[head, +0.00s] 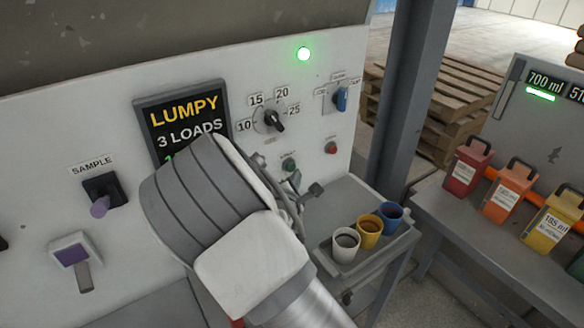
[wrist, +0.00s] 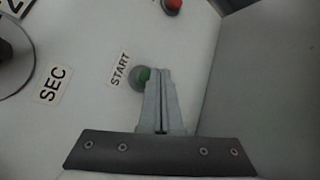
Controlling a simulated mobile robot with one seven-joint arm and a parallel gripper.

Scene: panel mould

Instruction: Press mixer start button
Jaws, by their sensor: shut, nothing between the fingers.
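The mixer start button is a small green button on the white panel. It shows in the head view (head: 289,164), below the timer dial, and in the wrist view (wrist: 140,77) next to a START label (wrist: 120,69). My gripper (wrist: 160,72) is shut and empty, its fingertips just right of the green button and partly covering it. I cannot tell whether the tips touch the button. In the head view my arm fills the middle, with the gripper (head: 312,190) small and partly hidden near the panel's lower right.
A red button (head: 331,147) sits right of the green one. The timer dial (head: 268,121) and a blue switch (head: 341,99) are above. A display (head: 185,120) reads LUMPY, 3 LOADS. A green lamp (head: 304,54) is lit. A tray (head: 350,268) with three cups stands at lower right.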

